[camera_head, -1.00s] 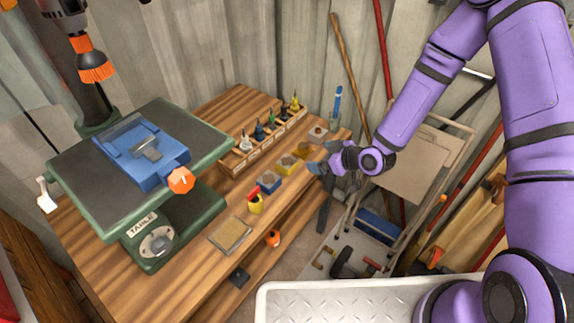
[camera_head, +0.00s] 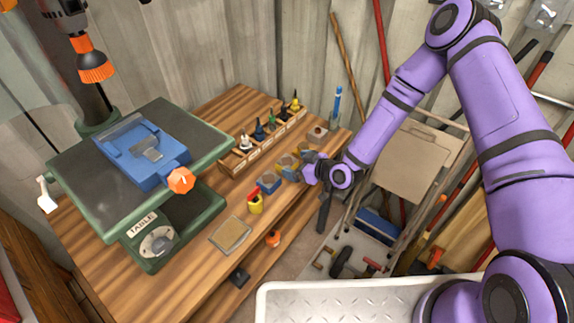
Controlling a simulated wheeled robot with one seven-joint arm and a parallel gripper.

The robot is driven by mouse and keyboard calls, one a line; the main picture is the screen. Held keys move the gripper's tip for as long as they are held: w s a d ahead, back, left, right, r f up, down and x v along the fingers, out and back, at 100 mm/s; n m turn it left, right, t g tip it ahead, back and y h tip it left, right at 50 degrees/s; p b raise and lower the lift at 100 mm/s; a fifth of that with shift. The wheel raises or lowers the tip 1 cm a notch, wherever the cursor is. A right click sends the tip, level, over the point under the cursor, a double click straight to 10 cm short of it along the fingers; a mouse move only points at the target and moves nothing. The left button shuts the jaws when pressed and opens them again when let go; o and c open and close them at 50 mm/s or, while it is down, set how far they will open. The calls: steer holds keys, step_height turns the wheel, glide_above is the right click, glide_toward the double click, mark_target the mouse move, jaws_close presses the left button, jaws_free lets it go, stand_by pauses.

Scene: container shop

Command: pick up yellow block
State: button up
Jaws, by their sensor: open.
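A wooden rack (camera_head: 262,145) of small bottles lies behind the row. The green drill table (camera_head: 75,170) stands at left.

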mark_target(287, 161)
steer(key=x, duration=0.4)
steer(key=shift+w+d, duration=0.1)
steer(key=shift+w, duration=0.1)
steer(key=c, duration=1.6)
steer(key=shift+r, duration=5)
steer(key=s+d+m+t+h, duration=0.2)
steer(key=d+m+t+h, duration=0.3)
steer(key=d, duration=2.4)
steer(key=m+h, duration=0.5)
steer(key=shift+h, duration=0.4)
steer(key=shift+f, duration=0.1)
